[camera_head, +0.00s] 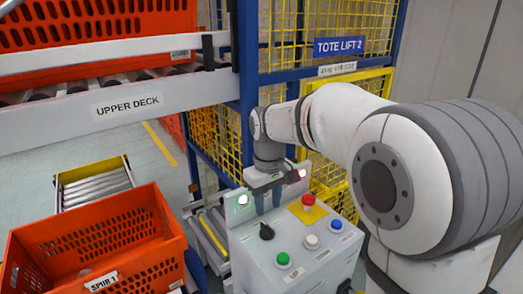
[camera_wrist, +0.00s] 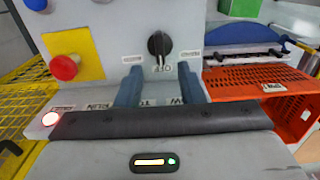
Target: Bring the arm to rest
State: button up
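My arm reaches from the right in the head view, and my gripper (camera_head: 268,209) hangs over the sloped grey control panel (camera_head: 297,262). Its two blue fingers point down at the panel. In the wrist view my gripper (camera_wrist: 159,68) is open, with a clear gap between the fingers and nothing held. The black rotary knob (camera_head: 266,231) lies just beyond the fingertips; it also shows in the wrist view (camera_wrist: 158,43), in line with the gap. The fingers look apart from the knob, though the exact distance is hard to tell.
The panel carries a red button (camera_head: 308,200) on a yellow plate, plus green (camera_head: 283,259), white (camera_head: 311,241) and blue (camera_head: 336,225) buttons. An orange tote (camera_head: 150,238) stands at lower left. The upper deck (camera_head: 160,97) and yellow mesh lift cage (camera_head: 335,27) rise behind.

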jog(key=s+d+m+t, duration=0.1)
jog(key=s+d+m, duration=0.2)
jog(key=s+d, duration=0.3)
jog(key=s+d+f+m+t, duration=0.1)
jog(key=s+d, duration=0.5)
jog(key=s, duration=0.7)
jog(key=m+t, duration=0.1)
jog(key=m, duration=0.1)
jog(key=shift+s+d+f+m, duration=0.2)
jog(key=shift+s+f+m, duration=0.1)
jog(key=shift+m, duration=0.1)
